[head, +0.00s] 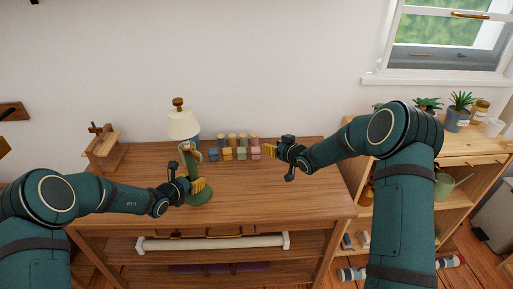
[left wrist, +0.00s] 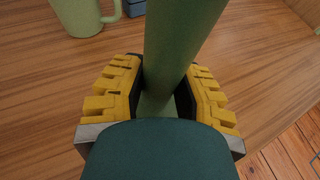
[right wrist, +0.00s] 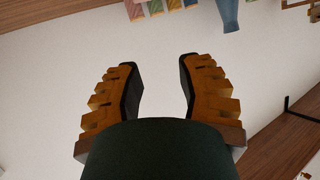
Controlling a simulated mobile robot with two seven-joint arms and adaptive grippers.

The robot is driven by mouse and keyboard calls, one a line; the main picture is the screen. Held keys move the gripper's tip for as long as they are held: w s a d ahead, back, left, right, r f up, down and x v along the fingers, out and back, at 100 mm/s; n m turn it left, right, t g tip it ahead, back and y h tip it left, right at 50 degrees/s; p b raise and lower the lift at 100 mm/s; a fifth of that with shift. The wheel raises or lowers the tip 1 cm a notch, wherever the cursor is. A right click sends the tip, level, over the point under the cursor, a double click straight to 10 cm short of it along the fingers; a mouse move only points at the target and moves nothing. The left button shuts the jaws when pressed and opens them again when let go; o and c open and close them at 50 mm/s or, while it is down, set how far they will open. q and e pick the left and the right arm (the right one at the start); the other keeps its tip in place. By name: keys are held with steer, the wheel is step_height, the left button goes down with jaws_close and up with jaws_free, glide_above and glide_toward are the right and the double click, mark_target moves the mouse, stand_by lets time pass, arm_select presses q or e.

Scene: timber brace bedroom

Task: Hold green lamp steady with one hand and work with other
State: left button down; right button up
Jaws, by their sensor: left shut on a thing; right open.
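The green lamp (head: 201,198) stands upright on the wooden table, with a cream shade (head: 183,125) and a wooden knob on top. My left gripper (head: 196,187) is shut on the lamp's green stem, low above its base. In the left wrist view the stem (left wrist: 176,45) passes between the yellow fingers (left wrist: 165,95). My right gripper (head: 268,150) is open and empty, right of the lamp near the coloured pots. In the right wrist view its fingers (right wrist: 160,88) are apart with only pale wall between them.
Several small coloured pots (head: 241,154) stand in rows at the table's back. A green mug (left wrist: 78,15) shows beside the stem in the left wrist view. A wooden stand (head: 103,145) is at the back left. The table (head: 270,205) is clear at the front right. A shelf with plants (head: 461,108) stands right.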

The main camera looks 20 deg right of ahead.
steer(key=s+a+r+n+y, duration=0.1)
steer(key=s+a+r, duration=0.3)
steer(key=a+r, duration=0.5)
steer(key=n+g+y, duration=0.1)
steer(key=n, duration=0.2)
glide_toward(197, 155)
steer(key=x, duration=1)
steer(key=shift+w+a+f, duration=0.1)
steer(key=shift+w+f, duration=0.05)
steer(key=shift+w, duration=0.15)
jaws_close()
